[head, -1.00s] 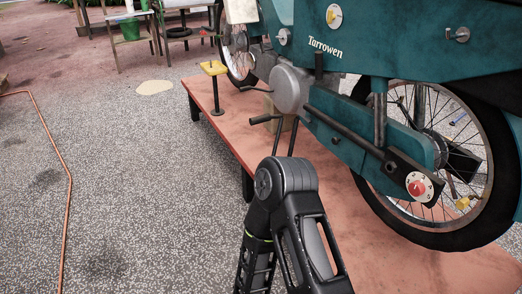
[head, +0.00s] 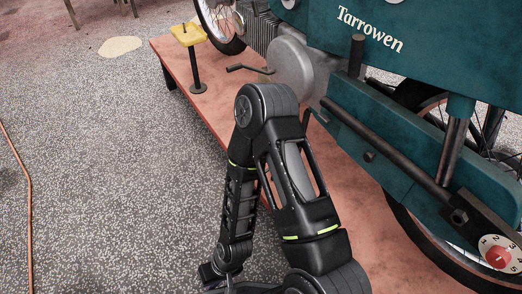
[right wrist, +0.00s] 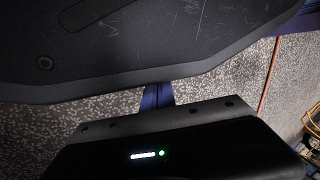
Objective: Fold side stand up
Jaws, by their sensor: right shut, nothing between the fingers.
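The teal moped (head: 400,60) marked "Tarrowen" stands on a reddish low platform (head: 215,105). Thin dark rods (head: 309,121) show low under its frame, just right of my bent right arm. I cannot tell whether they belong to the side stand; most of that area is hidden behind the arm. A dark foot lever (head: 248,69) sticks out left of the grey engine cover. My right gripper (head: 209,273) is low at the bottom edge, folded back, apart from the moped, shut and empty. My left gripper is not in view.
A yellow-topped post (head: 188,35) stands on the platform's far left. Speckled floor at left is open, with an orange hose (head: 28,200). The right wrist view shows mostly dark bodywork.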

